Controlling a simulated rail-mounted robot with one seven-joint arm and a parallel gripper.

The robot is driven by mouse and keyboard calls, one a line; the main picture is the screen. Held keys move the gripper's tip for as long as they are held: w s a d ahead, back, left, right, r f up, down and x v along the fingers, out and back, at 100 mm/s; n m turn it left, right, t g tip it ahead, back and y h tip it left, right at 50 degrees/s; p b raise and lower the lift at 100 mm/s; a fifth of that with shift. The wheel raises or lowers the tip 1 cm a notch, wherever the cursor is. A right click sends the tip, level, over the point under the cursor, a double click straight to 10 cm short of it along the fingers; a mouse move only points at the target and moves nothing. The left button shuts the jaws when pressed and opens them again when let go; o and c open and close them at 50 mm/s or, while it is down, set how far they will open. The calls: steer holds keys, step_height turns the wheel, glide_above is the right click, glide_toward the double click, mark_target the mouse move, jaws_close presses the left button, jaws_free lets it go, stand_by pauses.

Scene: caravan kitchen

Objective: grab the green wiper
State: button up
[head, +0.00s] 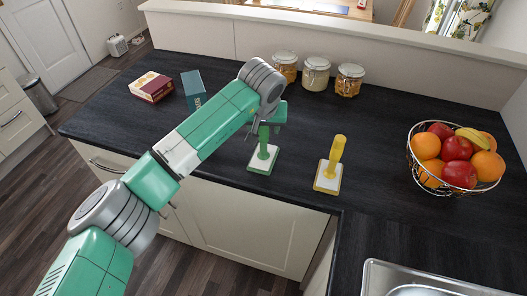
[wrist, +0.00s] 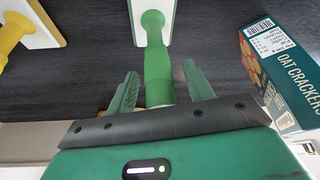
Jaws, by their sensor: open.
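The green wiper (head: 263,155) stands upright on the dark worktop near its front edge, its white base down and its green handle up. My gripper (head: 262,124) is at the top of its handle. In the wrist view, the green wiper (wrist: 154,62) runs up between the two green fingers of my gripper (wrist: 160,88). The fingers are open, one on each side of the handle, with gaps visible. In the head view, my arm hides part of the handle's top.
A yellow wiper (head: 331,168) stands to the right. A fruit basket (head: 454,190) is farther right, near a sink (head: 420,280). Several glass jars (head: 316,75) stand at the back. A teal cracker box (head: 193,89) and a red box (head: 151,86) stand left.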

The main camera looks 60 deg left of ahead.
jaws_close()
